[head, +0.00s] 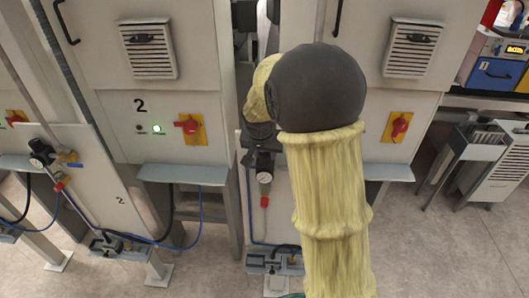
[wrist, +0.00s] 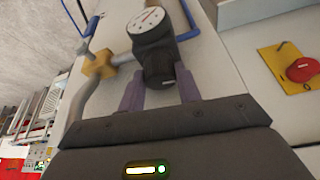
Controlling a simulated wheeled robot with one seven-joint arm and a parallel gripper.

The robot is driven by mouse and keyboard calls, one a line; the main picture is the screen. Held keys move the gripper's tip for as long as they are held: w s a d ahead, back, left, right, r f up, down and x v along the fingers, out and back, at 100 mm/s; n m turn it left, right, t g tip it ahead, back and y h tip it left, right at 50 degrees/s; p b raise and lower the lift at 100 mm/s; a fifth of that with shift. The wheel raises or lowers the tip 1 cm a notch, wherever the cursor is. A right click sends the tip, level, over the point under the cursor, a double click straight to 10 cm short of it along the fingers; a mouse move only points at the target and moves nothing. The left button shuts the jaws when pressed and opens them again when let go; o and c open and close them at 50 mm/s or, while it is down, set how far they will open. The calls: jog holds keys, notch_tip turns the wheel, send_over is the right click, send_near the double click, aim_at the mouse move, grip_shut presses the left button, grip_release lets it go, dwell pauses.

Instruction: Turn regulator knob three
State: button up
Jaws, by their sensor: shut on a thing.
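The regulator's black knob (wrist: 158,70) shows in the wrist view, below a round white-faced gauge (wrist: 148,24). My gripper (wrist: 159,82) has one finger on each side of the knob and is shut on it. In the head view, my yellow-sleeved arm reaches down to a regulator with a gauge (head: 264,177), between two cabinets. The knob there is hidden by my arm and gripper. No number three label is visible; my arm covers part of the right cabinet.
Another regulator (head: 41,152) stands at the left. A red switch on a yellow plate (head: 189,126) is on cabinet 2, another (head: 398,126) on the right cabinet.

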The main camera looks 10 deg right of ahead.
jog(key=n, duration=0.1)
jog(key=n+y+p, duration=0.1)
jog(key=n, duration=0.1)
jog(key=shift+d+r+n, duration=0.1)
jog(key=shift+d+n, duration=0.1)
jog(key=shift+n, duration=0.1)
jog(key=n+y+p, duration=0.2)
jog(key=n, duration=0.2)
jog(key=shift+n, duration=0.4)
jog(key=o, duration=1)
jog(key=shift+c, duration=0.2)
jog(key=shift+m, duration=0.3)
